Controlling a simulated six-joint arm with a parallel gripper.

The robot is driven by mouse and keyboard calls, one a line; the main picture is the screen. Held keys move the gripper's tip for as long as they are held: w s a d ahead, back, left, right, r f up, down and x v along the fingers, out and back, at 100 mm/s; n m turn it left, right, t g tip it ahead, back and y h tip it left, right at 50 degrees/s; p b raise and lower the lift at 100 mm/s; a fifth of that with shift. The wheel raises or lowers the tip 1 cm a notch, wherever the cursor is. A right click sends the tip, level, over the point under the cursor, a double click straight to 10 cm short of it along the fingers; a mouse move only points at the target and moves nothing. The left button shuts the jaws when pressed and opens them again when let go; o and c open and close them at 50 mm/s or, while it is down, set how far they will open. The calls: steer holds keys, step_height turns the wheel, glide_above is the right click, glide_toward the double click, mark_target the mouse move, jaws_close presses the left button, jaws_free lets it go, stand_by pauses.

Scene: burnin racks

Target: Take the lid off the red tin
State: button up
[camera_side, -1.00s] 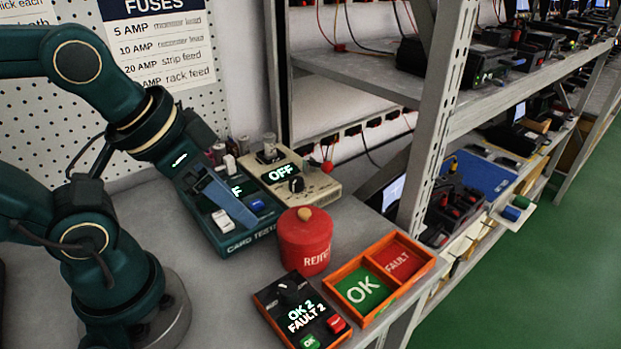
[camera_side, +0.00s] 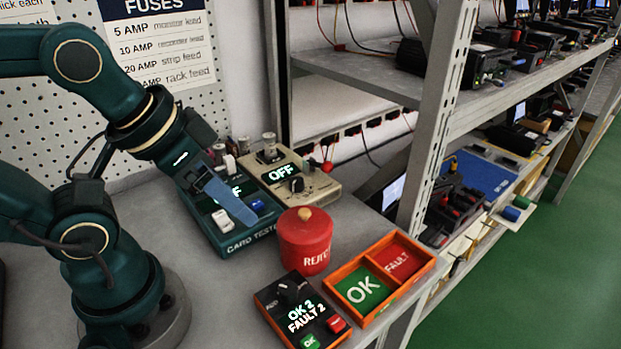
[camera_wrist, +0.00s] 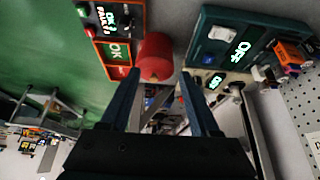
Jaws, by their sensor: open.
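The red tin (camera_side: 304,252) stands upright on the bench in the side view, with white lettering on its front. Its red lid (camera_side: 290,220) is on it, topped by a tan knob (camera_side: 305,213). The tin also shows in the wrist view (camera_wrist: 155,52), just beyond the fingertips. My gripper (camera_side: 240,210) is to the left of the tin, over the card tester, apart from the tin and lid. In the wrist view the two blue fingers (camera_wrist: 160,75) are spread with nothing between them. The knob is not clear in the wrist view.
The green card tester (camera_side: 228,236) is below my gripper, with a beige OFF box (camera_side: 318,188) behind. An orange OK/FAULT tray (camera_side: 347,312) is right of the tin. A black counter box (camera_side: 300,312) stands in front. A metal rack post (camera_side: 440,110) rises at right.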

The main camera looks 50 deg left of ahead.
steer(key=shift+s, duration=0.1)
steer(key=n+g, duration=0.4)
steer(key=g, duration=0.1)
glide_toward(304, 211)
steer(key=shift+w+f, duration=0.15)
steer(key=shift+f, duration=0.4)
steer(key=shift+w+f, duration=0.15)
steer(key=shift+f, duration=0.45)
steer(key=shift+f+g, duration=0.3)
steer(key=shift+f, duration=2.8)
jaws_close()
